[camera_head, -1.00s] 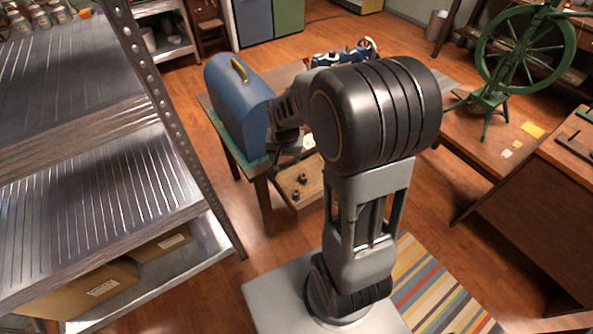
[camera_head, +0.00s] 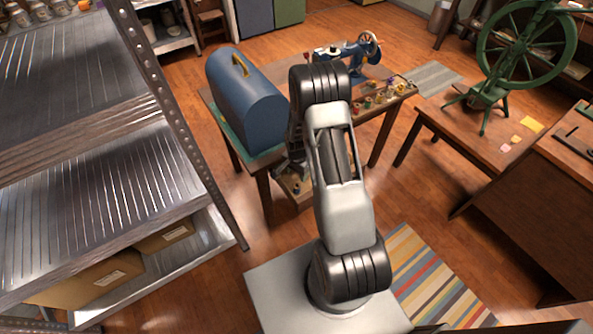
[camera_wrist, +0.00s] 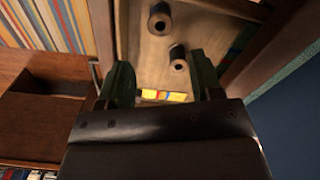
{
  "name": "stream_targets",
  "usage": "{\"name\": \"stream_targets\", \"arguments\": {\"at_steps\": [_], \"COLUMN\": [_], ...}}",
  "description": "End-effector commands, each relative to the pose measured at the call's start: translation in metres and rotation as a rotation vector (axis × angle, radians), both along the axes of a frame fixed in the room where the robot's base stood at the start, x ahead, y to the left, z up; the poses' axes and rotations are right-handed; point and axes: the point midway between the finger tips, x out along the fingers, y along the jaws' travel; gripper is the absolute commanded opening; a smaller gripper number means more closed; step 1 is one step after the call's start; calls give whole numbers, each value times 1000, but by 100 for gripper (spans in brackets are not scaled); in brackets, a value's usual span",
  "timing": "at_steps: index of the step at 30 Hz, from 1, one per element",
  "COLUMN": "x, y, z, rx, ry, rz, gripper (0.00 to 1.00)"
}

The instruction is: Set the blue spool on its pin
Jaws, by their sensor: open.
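My gripper (camera_wrist: 162,80) is open in the wrist view. Its two dark green fingers are apart with nothing held between them. It points at an open wooden drawer (camera_wrist: 142,50), which also shows below the table in the head view (camera_head: 303,199). Two dark round pieces with hollow ends, one farther (camera_wrist: 160,18) and one nearer (camera_wrist: 178,57), lie in the drawer beyond the fingertips. Several small coloured spools (camera_head: 378,98) stand on the table near the sewing machine. I cannot tell which thing is the blue spool, nor make out its pin.
A blue domed case (camera_head: 246,105) stands on the table's left end, close to my arm. A blue sewing machine (camera_head: 350,58) is at the back. A metal shelf (camera_head: 90,190) rises at left. A table with a green spinning wheel (camera_head: 487,95) is at right.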

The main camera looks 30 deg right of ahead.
Motion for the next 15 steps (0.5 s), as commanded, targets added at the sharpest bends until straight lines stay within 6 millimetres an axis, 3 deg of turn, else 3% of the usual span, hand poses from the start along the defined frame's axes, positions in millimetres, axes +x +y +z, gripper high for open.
{"name": "stream_targets", "arguments": {"at_steps": [15], "x": [0], "y": [0], "z": [-52], "rx": [0], "ry": [1], "rz": [1], "gripper": [59]}}
